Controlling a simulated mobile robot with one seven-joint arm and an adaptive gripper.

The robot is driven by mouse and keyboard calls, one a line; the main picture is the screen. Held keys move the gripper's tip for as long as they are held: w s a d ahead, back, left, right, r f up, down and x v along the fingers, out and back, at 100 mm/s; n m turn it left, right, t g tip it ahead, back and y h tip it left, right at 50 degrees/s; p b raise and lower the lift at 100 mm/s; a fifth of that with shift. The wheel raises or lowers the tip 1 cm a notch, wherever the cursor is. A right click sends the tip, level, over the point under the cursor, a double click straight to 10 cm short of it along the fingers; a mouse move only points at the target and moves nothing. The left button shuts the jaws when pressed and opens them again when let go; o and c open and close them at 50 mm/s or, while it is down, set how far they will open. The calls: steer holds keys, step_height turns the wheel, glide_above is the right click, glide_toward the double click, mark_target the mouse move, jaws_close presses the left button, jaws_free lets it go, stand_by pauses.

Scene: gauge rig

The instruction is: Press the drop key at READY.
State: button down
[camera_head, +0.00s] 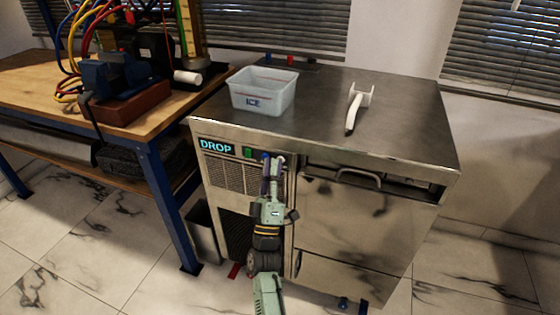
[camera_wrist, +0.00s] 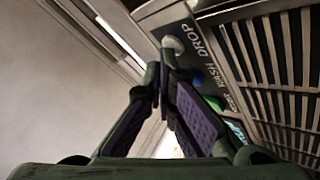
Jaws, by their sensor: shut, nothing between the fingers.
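The drop key is a round white button (camera_wrist: 172,43) beside the printed word DROP in the wrist view. My gripper (camera_wrist: 161,72) is shut and empty, its fingertips close to the white key; I cannot tell whether they touch it. In the head view my gripper (camera_head: 272,165) is at the upper front of the steel ice machine, hiding part of the key strip. The machine's display (camera_head: 216,147) is lit and reads DROP in cyan letters. The display is only partly seen in the wrist view (camera_wrist: 237,130).
A blue key (camera_wrist: 196,77) beside the word WASH and a green key (camera_wrist: 213,102) lie along the same strip. A vent grille (camera_wrist: 275,75) is alongside. A tub marked ICE (camera_head: 263,92) and a white scoop (camera_head: 355,105) are on the steel top (camera_head: 410,125). A wooden workbench (camera_head: 165,118) stands left.

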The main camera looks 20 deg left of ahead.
steer(key=shift+s, duration=0.15)
steer(key=shift+s+p, duration=0.45)
steer(key=shift+s, duration=0.2)
steer(key=shift+s+a+p, duration=0.1)
steer(key=shift+s+p, duration=1.05)
steer(key=shift+s, duration=1.35)
